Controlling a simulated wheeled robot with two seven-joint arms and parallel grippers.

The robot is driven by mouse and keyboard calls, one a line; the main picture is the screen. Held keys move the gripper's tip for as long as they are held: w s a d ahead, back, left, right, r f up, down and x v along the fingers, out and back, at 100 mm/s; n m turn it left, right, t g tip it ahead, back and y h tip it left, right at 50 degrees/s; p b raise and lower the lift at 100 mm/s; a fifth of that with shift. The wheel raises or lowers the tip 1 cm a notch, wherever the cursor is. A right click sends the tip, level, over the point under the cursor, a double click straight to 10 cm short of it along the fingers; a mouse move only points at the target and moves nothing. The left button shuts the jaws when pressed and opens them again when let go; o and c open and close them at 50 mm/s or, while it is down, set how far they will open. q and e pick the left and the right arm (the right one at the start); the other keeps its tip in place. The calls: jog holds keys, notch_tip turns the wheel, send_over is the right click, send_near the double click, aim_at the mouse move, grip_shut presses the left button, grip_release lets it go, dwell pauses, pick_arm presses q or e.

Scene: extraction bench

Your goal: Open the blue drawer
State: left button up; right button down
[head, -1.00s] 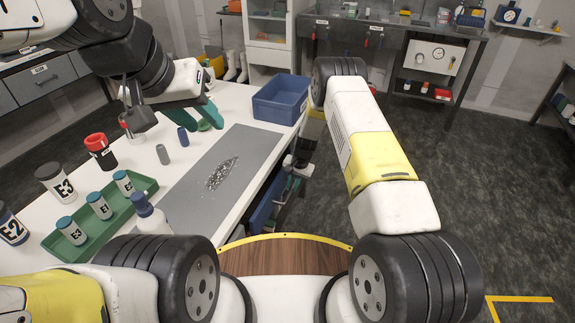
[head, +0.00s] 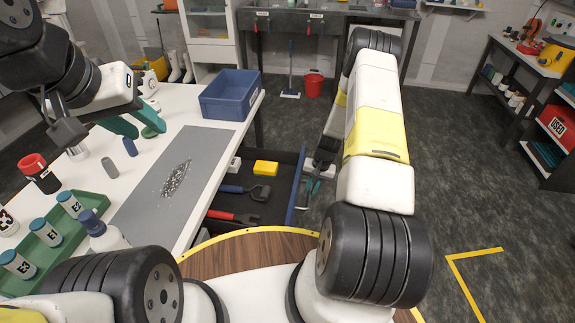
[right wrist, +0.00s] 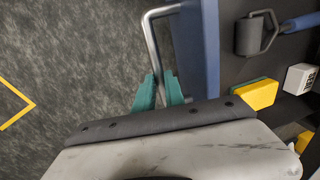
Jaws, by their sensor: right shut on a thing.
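The blue drawer (head: 297,188) stands pulled out from under the white bench, so its dark inside shows in the head view. In the right wrist view its blue front (right wrist: 211,45) runs down the middle, with a grey bar handle (right wrist: 149,40) on its outer side. My right gripper (right wrist: 158,88) has its green fingers shut on the handle; it also shows in the head view (head: 316,178), partly hidden by my arm. My left gripper (head: 135,128) is over the bench top at the left; its fingers look apart, with nothing between them.
In the drawer lie a yellow block (head: 265,168), a blue-handled roller (head: 247,190) and a red-handled tool (head: 232,215). On the bench are a blue bin (head: 231,96), a grey mat (head: 205,150) and a green tray (head: 72,245). Open floor lies to the right.

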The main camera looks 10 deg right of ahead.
jog(key=shift+s+d, duration=0.25)
jog(key=shift+d, duration=0.35)
jog(key=shift+s+d, duration=0.25)
jog(key=shift+d, duration=0.3)
jog(key=c, duration=1.4)
grip_release()
notch_tip(320, 180, up, 8)
jog(key=d, duration=0.1)
jog(key=shift+s+d+f, duration=0.2)
jog(key=shift+s, duration=0.05)
